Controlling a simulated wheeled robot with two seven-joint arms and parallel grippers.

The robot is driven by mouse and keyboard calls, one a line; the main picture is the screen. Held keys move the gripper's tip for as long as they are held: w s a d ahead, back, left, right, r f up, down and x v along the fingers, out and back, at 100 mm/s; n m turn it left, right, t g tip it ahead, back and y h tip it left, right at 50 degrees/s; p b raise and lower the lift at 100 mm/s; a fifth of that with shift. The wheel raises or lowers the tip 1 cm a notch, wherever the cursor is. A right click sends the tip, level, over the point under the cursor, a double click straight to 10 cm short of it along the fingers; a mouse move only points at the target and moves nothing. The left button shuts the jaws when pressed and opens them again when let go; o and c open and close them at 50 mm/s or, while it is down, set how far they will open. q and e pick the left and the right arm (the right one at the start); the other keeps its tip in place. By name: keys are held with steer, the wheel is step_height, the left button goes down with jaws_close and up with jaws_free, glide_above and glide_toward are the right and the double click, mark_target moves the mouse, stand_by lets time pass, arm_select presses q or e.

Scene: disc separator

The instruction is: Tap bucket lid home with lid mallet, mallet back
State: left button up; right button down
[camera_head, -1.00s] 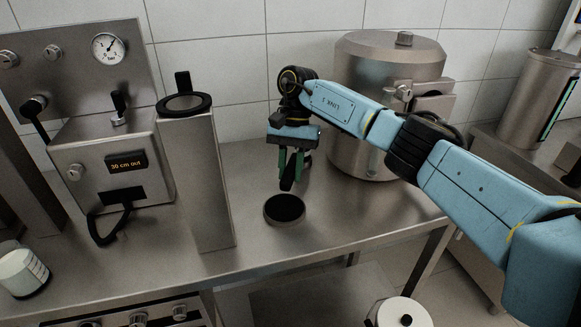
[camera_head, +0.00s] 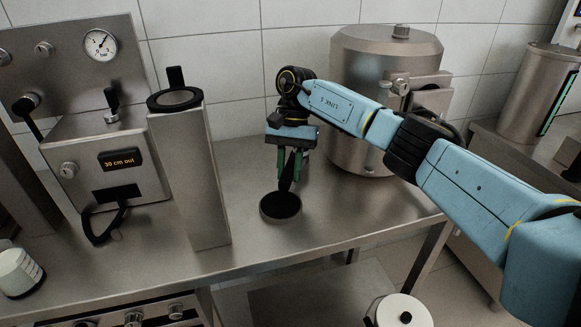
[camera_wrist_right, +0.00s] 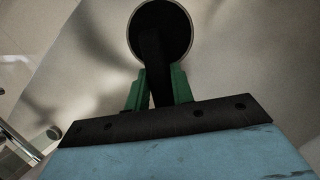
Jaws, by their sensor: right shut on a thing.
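My right gripper (camera_head: 290,172) points down over the steel bench, its green fingers shut on a black, handle-like piece (camera_head: 287,184), which I take for the lid mallet. It also shows in the right wrist view (camera_wrist_right: 154,70), running from between the fingers toward a round black-topped piece with a pale rim (camera_wrist_right: 161,22). In the head view that low round piece (camera_head: 281,207) is on the bench just below the gripper. I cannot tell whether the black piece touches it. A white round bucket-like thing with a black centre (camera_head: 402,310) is below the bench, cut off by the frame. My left gripper is not in view.
A tall square steel column (camera_head: 192,180) with a black ring on top stands left of the gripper. A gauge panel machine (camera_head: 105,155) is further left. A large steel pot (camera_head: 365,120) stands behind my right arm. A white-labelled jar (camera_head: 20,272) is at the far left.

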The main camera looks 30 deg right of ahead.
steer(key=shift+f, duration=0.1)
steer(key=shift+a+r+p, duration=0.15)
steer(key=shift+r+p, duration=0.15)
steer(key=shift+r, duration=0.3)
steer(key=shift+a, duration=0.15)
stand_by(0.6)
steer(key=shift+f+b, duration=0.3)
steer(key=shift+b, duration=0.05)
stand_by(0.5)
steer(key=shift+d+f+b, duration=0.25)
steer(key=shift+f+b, duration=0.3)
steer(key=shift+f, duration=0.15)
steer(key=shift+r, duration=0.2)
